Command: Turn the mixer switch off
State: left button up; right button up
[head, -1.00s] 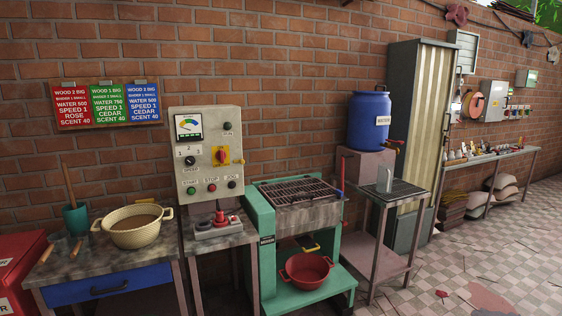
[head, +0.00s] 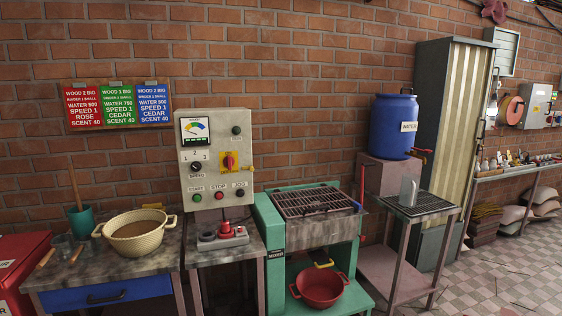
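The grey control panel (head: 217,187) is fixed to the brick wall above a small metal table. A red rotary switch on a yellow plate (head: 229,162) sits at its right middle; its exact setting is too small to tell. The panel also has a gauge (head: 194,129), a black speed knob (head: 196,167) and a row of start, stop and jog buttons (head: 219,196). The green mixer (head: 276,255), with a "MIXER" label and a grated top, stands just right of the panel. Neither of my grippers shows in the head view.
A table with a beige pot (head: 135,240) and green cup stands at left, beside a red bin (head: 22,273). A red pot (head: 320,287) sits on the mixer's lower shelf. A blue water barrel (head: 391,128) and a metal cabinet (head: 444,130) stand right. Tiled floor is open at lower right.

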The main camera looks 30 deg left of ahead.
aim_at(228, 162)
jog(key=z, duration=0.45)
jog(key=i, duration=2.15)
jog(key=u, duration=1.35)
jog(key=i, duration=0.75)
jog(key=u, duration=0.75)
